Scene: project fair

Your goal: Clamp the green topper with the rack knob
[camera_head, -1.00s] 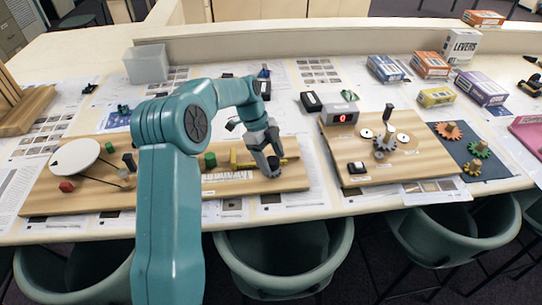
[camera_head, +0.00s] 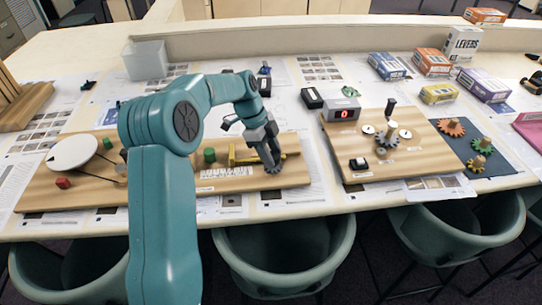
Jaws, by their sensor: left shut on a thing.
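My left gripper (camera_head: 271,164) reaches down over the right end of the middle wooden board (camera_head: 293,177). It is shut on the dark round rack knob (camera_head: 274,169), which its fingers partly cover. A brass-yellow rack bar (camera_head: 243,160) runs left and right along the board, passing behind the fingers. The green topper (camera_head: 209,155), a small block, stands near the left end of the rack with a gap between them. A printed scale (camera_head: 222,172) lies in front of the rack. My right gripper is out of view.
To the left are a white disc (camera_head: 73,152) and a red block (camera_head: 63,183). Several small boxes and a clear bin (camera_head: 147,62) stand toward the back. Stools stand below the front edge.

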